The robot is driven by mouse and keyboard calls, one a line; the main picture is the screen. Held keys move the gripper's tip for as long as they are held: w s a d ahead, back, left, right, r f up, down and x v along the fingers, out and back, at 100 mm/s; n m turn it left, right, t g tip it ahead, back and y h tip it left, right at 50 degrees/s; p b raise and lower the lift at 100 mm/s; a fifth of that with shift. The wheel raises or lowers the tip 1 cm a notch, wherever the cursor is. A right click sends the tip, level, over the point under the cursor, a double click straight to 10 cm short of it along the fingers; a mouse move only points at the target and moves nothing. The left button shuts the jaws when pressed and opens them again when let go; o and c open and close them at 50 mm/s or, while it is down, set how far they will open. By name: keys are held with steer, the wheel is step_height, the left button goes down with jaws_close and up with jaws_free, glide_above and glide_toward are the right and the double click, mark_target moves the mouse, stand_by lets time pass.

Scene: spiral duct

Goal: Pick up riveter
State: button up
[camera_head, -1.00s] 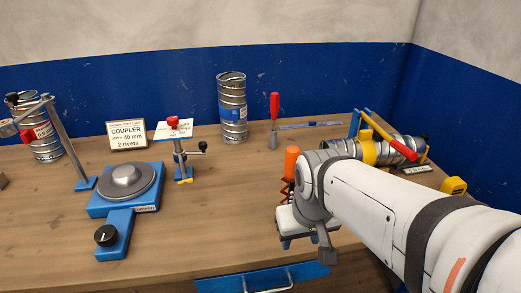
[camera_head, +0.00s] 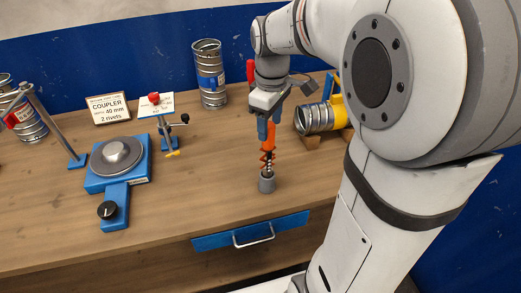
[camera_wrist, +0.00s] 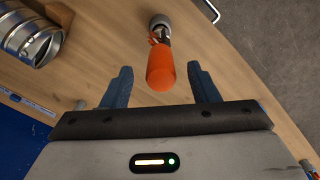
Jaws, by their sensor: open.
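The riveter, with an orange handle (camera_head: 268,143) and dark lower part, stands upright in a small grey round holder (camera_head: 267,184) on the workbench. In the wrist view the riveter (camera_wrist: 160,68) points its orange end at the camera, between the two blue fingers. My gripper (camera_head: 270,123) points down from above at the riveter's top. In the wrist view my gripper (camera_wrist: 160,76) is open, with a gap between each finger and the handle. The fingers hide part of the handle in the head view.
A blue crimping fixture (camera_head: 117,160) and a coupler sign (camera_head: 108,108) are at left. A metal duct (camera_head: 209,75) stands behind. Another duct (camera_head: 315,119) lies right of my gripper. A drawer (camera_head: 225,240) is at the front. Bare wood lies left of the riveter.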

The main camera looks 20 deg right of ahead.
mark_target(269, 134)
steer(key=shift+f+p, duration=0.3)
steer(key=shift+f, duration=1.7)
steer(key=shift+c, duration=0.5)
steer(key=c, duration=1)
